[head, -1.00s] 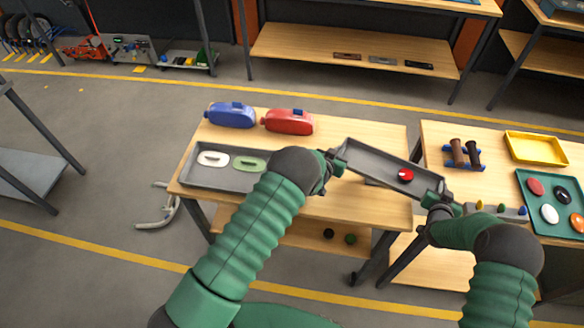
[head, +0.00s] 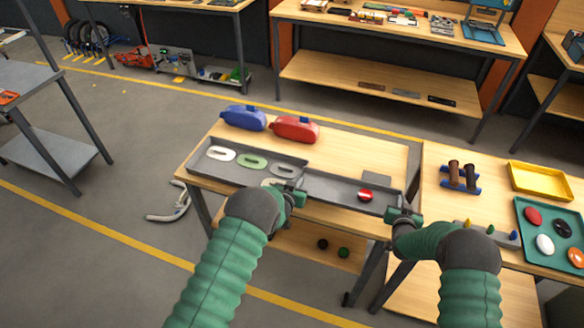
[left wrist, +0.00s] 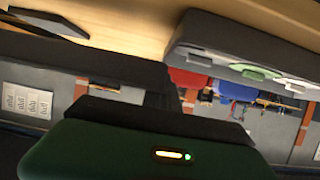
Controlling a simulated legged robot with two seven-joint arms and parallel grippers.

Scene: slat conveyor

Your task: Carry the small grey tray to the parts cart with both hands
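The small grey tray (head: 335,193) is long and shallow, with a red round piece (head: 365,195) in it near its right end. It is over the front right part of the wooden table (head: 365,150). My left gripper (head: 295,193) is at its left end and my right gripper (head: 403,214) at its right end; both look shut on it, though the fingertips are largely hidden. In the left wrist view a dark edge (left wrist: 80,60), probably the tray, crosses the picture. A grey two-level cart (head: 45,150), possibly the parts cart, stands at the left.
A larger grey tray (head: 202,170) with several oval pieces lies just left of the small tray. A blue bottle (head: 243,118) and a red bottle (head: 295,129) lie behind it. A second table at right holds a yellow tray (head: 540,181). Floor between cart and table is mostly open.

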